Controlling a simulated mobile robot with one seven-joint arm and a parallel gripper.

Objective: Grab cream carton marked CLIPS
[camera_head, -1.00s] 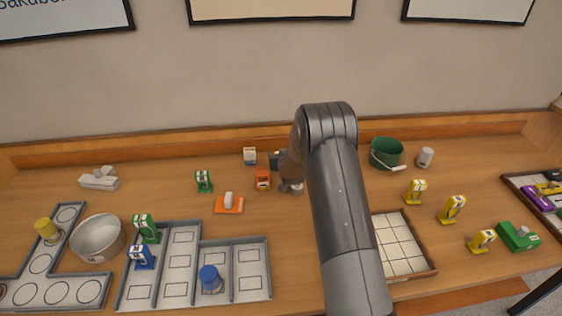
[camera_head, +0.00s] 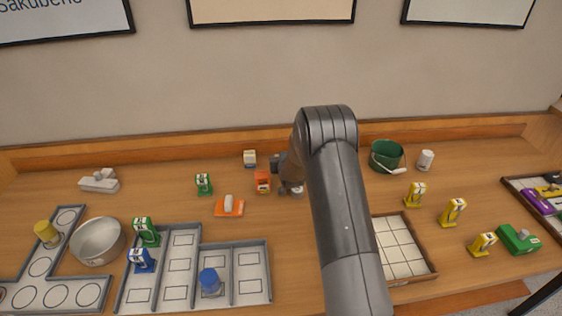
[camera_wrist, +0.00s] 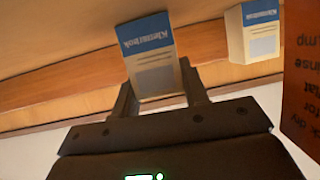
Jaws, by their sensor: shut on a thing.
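A cream carton with a blue printed band (camera_wrist: 150,62) stands between the two fingers of my gripper (camera_wrist: 158,90) in the wrist view. The fingers are shut on its sides. The white lettering on its band looks like a word starting "Klem", not plainly CLIPS. A second cream carton with a similar blue band (camera_wrist: 253,38) stands apart to the right. It also shows in the head view (camera_head: 250,158). In the head view my gripper (camera_head: 279,164) is partly hidden by my arm, and the held carton is not clearly visible.
An orange carton (camera_head: 263,182) stands close to my gripper and looms at the wrist view's right edge (camera_wrist: 302,80). A green bucket (camera_head: 386,156) and white tub (camera_head: 426,160) stand right of my arm. Grey compartment trays (camera_head: 210,243) lie at front left.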

